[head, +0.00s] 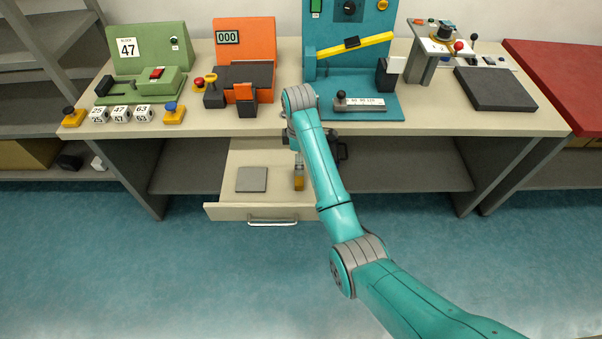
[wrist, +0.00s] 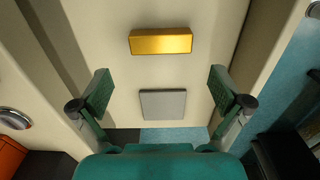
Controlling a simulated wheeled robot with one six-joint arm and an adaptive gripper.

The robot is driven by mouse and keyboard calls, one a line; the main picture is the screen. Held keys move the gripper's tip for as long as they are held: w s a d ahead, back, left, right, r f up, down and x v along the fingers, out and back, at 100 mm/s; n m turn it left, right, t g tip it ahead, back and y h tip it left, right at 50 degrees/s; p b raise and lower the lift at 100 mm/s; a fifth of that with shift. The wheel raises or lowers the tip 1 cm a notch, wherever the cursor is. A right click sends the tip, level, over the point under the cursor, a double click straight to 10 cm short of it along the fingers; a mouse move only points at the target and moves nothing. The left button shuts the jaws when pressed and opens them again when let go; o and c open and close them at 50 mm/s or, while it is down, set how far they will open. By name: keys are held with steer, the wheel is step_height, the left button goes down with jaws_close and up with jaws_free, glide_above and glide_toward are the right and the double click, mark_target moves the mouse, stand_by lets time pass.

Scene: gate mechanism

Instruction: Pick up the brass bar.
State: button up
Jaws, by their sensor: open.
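The brass bar (head: 299,184) lies in the open drawer (head: 225,212), right of a flat grey plate (head: 251,179) and partly beside my arm in the head view. In the wrist view the brass bar (wrist: 160,41) lies crosswise near the top, clear of the drawer walls. My gripper (wrist: 161,91) is open and empty, its two fingers wide apart. The bar sits beyond the fingertips in the picture, and the grey plate (wrist: 163,104) shows between them. In the head view my arm hides most of the gripper.
The workbench (head: 290,128) stands above the drawer. On it are a green panel (head: 150,45), an orange panel (head: 258,45), a teal panel with a yellow lever (head: 355,47) and a dark pad (head: 495,88). The drawer handle (head: 272,222) faces the open floor.

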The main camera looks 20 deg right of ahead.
mark_target(299, 177)
steer(key=shift+f, duration=4.2)
steer(key=shift+a, duration=0.1)
steer(key=shift+r, duration=0.1)
steer(key=c, duration=1.1)
